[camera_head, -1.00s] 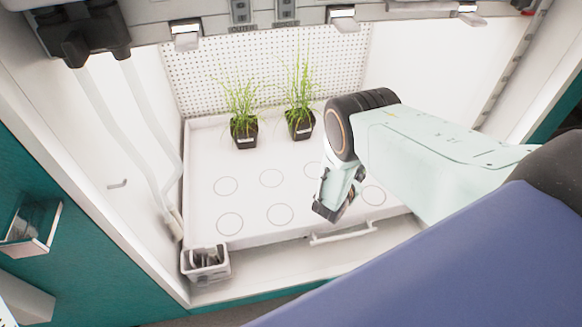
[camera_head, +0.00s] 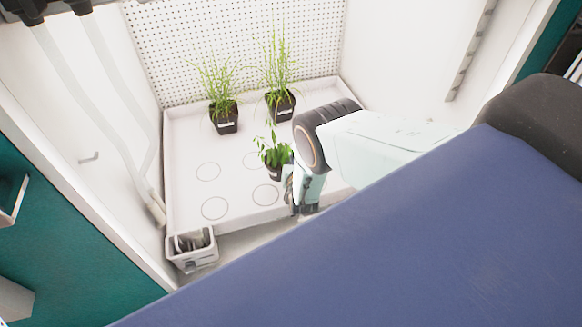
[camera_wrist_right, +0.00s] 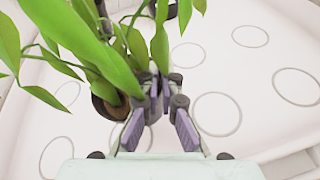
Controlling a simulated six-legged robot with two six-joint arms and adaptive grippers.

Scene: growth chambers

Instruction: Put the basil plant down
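The basil plant (camera_head: 272,155), broad green leaves in a small dark pot (camera_head: 273,174), shows over the tray beside my right gripper (camera_head: 291,183). In the right wrist view its leaves (camera_wrist_right: 105,60) hang over the left half, and its pot (camera_wrist_right: 106,103) lies left of the fingers. The right gripper (camera_wrist_right: 159,88) has its fingertips close together among the stems, against the plant. The exact grip point is hidden by leaves, and I cannot tell whether the pot touches the tray. The white tray (camera_head: 188,190) has several marked circles. My left gripper is out of view.
Two grassy plants in dark pots (camera_head: 224,118) (camera_head: 283,105) stand at the back of the tray. A small bin (camera_head: 193,250) sits at its front left corner. Hoses (camera_head: 105,130) run down the left wall. The tray's left part, with empty circles, is clear.

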